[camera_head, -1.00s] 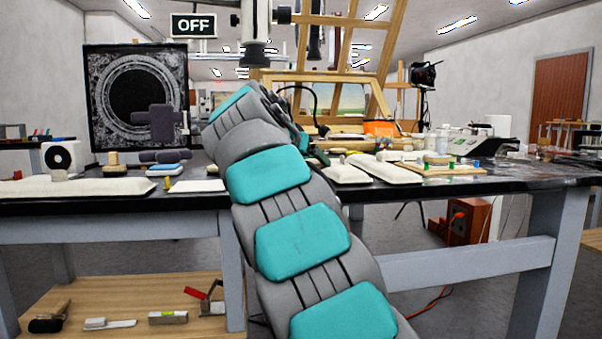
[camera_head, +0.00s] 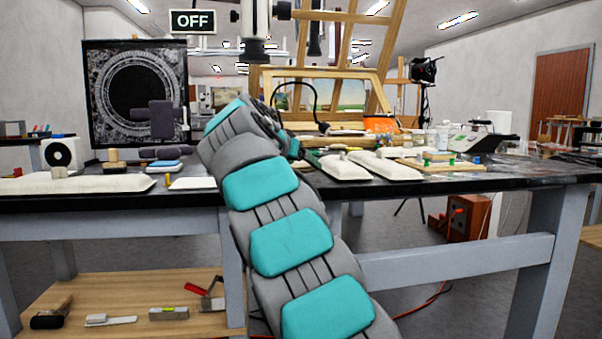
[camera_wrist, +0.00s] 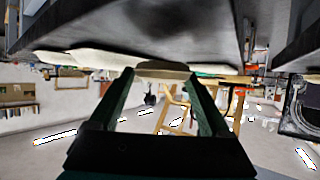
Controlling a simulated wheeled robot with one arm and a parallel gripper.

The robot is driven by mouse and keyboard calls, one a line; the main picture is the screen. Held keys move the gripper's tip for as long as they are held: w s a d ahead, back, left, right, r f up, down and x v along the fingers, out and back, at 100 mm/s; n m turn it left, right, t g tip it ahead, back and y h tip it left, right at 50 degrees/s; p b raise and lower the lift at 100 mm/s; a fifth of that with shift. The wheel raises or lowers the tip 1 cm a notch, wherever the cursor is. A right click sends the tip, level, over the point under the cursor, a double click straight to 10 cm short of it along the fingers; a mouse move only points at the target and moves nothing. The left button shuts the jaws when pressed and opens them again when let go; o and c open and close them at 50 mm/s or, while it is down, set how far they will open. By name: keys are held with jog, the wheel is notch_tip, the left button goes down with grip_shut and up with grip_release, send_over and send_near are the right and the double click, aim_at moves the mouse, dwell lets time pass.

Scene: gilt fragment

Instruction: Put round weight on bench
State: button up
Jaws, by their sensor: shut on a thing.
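The round weight (camera_wrist: 162,69) shows in the wrist view as a tan-brown disc, seen nearly edge-on, between my fingertips. My gripper (camera_wrist: 163,76) is shut on it, with one dark green finger on each side. The wrist view is upside down. The dark top of the bench (camera_wrist: 190,35) lies close by the weight; I cannot tell whether they touch. In the head view the bench (camera_head: 440,188) is a long black-topped table with grey legs. My grey and teal arm reaches over it and hides the weight and the fingertips there.
Pale sandbags lie on the bench at left (camera_head: 110,184) and right of my arm (camera_head: 388,167). A dark panel with a ring (camera_head: 135,90) stands at the back left. A wooden frame (camera_head: 335,76) rises behind. A lower shelf (camera_head: 130,292) holds small tools.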

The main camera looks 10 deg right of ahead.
jog(key=shift+f, duration=0.9)
jog(key=o, duration=1.6)
jog(key=shift+c, duration=0.2)
jog(key=v, duration=1.2)
